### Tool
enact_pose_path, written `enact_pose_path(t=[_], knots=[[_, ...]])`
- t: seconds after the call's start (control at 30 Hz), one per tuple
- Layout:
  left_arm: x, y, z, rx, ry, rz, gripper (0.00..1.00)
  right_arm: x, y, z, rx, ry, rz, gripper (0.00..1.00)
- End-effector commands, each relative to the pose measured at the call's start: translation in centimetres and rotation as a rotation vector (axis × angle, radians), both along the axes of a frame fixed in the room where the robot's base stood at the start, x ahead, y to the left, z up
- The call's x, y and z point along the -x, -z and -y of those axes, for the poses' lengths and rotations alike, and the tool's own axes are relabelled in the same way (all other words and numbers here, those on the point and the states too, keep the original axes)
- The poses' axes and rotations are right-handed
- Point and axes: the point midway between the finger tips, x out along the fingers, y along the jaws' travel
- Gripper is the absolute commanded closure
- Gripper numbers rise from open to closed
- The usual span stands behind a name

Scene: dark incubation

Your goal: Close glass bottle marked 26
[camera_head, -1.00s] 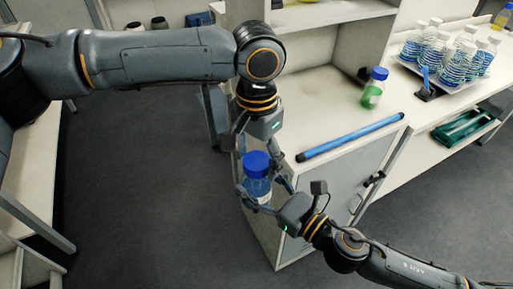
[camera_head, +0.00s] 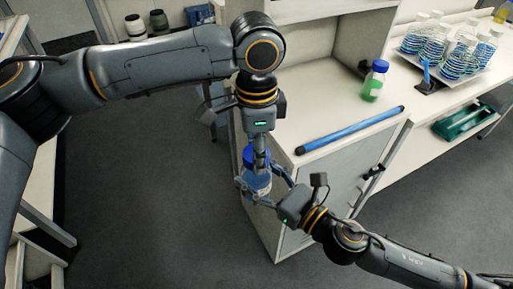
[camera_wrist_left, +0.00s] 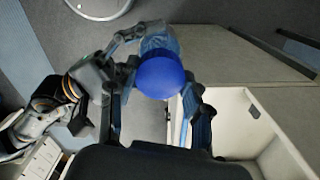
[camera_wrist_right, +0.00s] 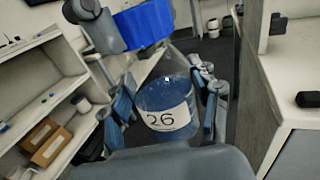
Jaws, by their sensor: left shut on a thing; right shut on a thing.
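The glass bottle marked 26 (camera_wrist_right: 165,100) holds blue liquid, and its label faces the right wrist camera. My right gripper (camera_head: 268,192) is shut around the bottle's body and holds it in the air beside the counter's front corner. A blue cap (camera_wrist_left: 160,77) is at the bottle's top; it also shows at the upper edge of the right wrist view (camera_wrist_right: 145,23). My left gripper (camera_head: 258,150) reaches down from above and is shut on the cap. Its fingers partly hide the cap in the head view. I cannot tell how tightly the cap sits on the neck.
A blue rod (camera_head: 350,130) lies along the counter's front edge. A blue-capped bottle with green liquid (camera_head: 374,82) stands behind it. Several bottles stand on a white tray (camera_head: 462,72) at the right, near a green tray (camera_head: 464,126). The floor left of the bottle is clear.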

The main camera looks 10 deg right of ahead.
Motion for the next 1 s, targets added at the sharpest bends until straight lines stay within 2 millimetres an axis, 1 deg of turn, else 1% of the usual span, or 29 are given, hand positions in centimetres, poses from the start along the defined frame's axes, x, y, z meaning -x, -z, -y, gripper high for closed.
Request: enact_pose_path(t=[0.03,0.17,0.2,0.3,0.57,0.67,0.77,0.87,1.0], knots=[[-0.1,0.0,-0.1,-0.001,0.022,0.002,0.89,0.0,-0.2,-0.1,-0.003,-0.002,0.003,1.00],[-0.1,0.0,-0.1,-0.002,0.015,0.003,0.89,0.0,-0.2,-0.1,-0.003,-0.002,0.003,1.00],[-0.1,0.0,-0.1,-0.002,0.015,0.003,0.43,0.0,-0.2,-0.1,-0.002,-0.002,0.004,1.00],[-0.1,0.0,-0.1,-0.002,0.014,0.003,0.25,0.0,-0.2,0.0,-0.002,-0.002,0.004,1.00],[-0.1,0.0,-0.1,-0.001,0.014,0.002,0.25,0.0,-0.2,0.0,-0.001,-0.001,0.003,1.00],[-0.1,-0.3,0.0,-0.001,0.014,0.003,0.25,0.0,-0.2,0.0,-0.001,-0.001,0.003,1.00],[-0.1,-1.4,0.0,0.000,0.014,0.004,0.25,0.0,-0.2,0.0,-0.001,-0.001,0.003,1.00],[-0.1,-3.2,0.0,0.001,0.014,0.004,0.25,0.0,-0.2,0.0,-0.001,-0.001,0.003,1.00],[-0.1,-6.3,0.0,0.001,0.014,0.004,0.25,0.0,-0.2,0.0,-0.001,-0.001,0.003,1.00]])
